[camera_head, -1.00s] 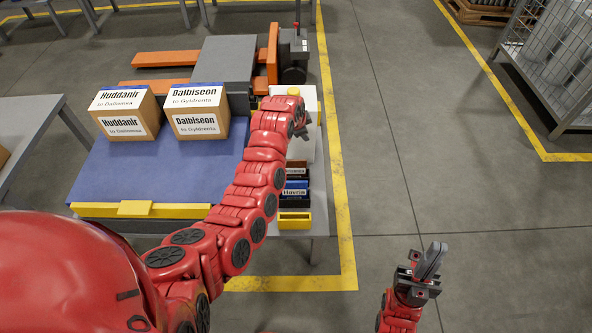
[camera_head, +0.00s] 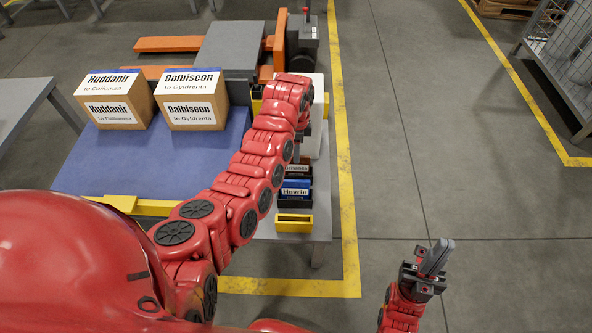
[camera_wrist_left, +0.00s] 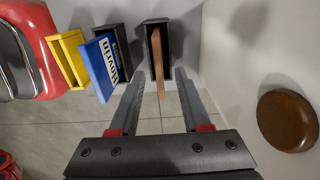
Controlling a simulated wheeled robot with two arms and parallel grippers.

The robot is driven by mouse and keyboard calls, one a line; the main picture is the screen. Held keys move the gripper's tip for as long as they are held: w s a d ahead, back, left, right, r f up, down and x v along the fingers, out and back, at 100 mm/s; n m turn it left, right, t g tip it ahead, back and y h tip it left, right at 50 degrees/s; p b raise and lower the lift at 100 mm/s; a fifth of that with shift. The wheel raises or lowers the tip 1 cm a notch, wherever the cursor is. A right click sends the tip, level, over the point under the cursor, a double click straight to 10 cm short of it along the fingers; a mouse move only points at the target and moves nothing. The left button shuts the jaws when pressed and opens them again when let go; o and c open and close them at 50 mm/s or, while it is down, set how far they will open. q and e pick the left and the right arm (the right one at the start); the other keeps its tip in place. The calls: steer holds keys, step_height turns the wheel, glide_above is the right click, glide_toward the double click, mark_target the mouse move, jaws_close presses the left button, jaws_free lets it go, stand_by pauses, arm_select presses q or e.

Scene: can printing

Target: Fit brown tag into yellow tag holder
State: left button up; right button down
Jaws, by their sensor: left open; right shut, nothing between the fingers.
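The brown tag (camera_wrist_left: 157,65) stands in a dark holder (camera_wrist_left: 148,40) in the left wrist view, ahead of my left gripper (camera_wrist_left: 161,75). The gripper is open, with its fingertips to either side of the tag's near end; contact cannot be told. In the head view, the brown tag (camera_head: 297,169) is partly hidden by my left arm. The yellow tag holder (camera_head: 294,223) sits at the near end of the row and looks empty in the left wrist view (camera_wrist_left: 69,59). My right gripper (camera_head: 434,263) is shut and empty, out over the floor at right.
A blue tag (camera_wrist_left: 104,61) stands in a dark holder between the brown tag and yellow holder. A round brown object (camera_wrist_left: 287,121) lies at right in the wrist view. Two labelled boxes (camera_head: 116,113) (camera_head: 196,113) stand on the blue surface (camera_head: 90,165).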

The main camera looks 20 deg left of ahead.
mark_target(296, 168)
arm_select(q)
step_height(296, 168, down, 6)
steer(key=shift+s+a+f+b, duration=0.1)
steer(key=shift+s+f+b, duration=0.05)
steer(key=shift+b, duration=0.45)
jaws_close()
